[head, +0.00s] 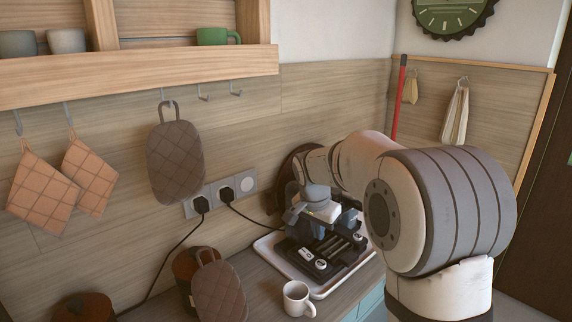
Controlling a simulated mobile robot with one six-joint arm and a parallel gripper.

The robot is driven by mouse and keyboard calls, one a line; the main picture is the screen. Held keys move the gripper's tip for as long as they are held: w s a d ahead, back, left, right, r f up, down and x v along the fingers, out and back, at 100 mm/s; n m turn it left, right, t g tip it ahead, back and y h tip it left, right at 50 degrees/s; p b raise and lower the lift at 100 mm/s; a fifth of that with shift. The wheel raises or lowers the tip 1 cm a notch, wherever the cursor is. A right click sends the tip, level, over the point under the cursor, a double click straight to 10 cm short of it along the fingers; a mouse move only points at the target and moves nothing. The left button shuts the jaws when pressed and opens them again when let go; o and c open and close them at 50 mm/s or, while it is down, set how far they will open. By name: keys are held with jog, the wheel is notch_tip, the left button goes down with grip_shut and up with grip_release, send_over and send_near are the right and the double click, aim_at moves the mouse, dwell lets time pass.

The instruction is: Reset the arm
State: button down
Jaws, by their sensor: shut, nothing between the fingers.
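My arm reaches in from the right. Its wrist bends down over the counter, and my gripper (314,222) hangs above a black stove-like unit (310,260) with white knobs. The gripper is small here and partly blends with the dark shapes behind it. It is shut, and I see nothing held in it. Whether its tips touch the unit I cannot tell.
The unit sits in a white tray (272,245). A white mug (297,299) stands in front. A brown quilted mitt (220,291) leans by a dark pot (185,264). Another mitt (175,161) hangs above plugged sockets (222,190). A shelf (140,75) holds cups.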

jog(key=s+d+n, duration=0.2)
jog(key=s+n, duration=0.2)
jog(key=s, duration=1.1)
jog(key=s+d+n+y, duration=0.1)
jog(key=s+d+n, duration=0.2)
jog(key=s, duration=1.2)
jog(key=shift+d+n+y, duration=0.3)
jog(key=shift+n, duration=0.2)
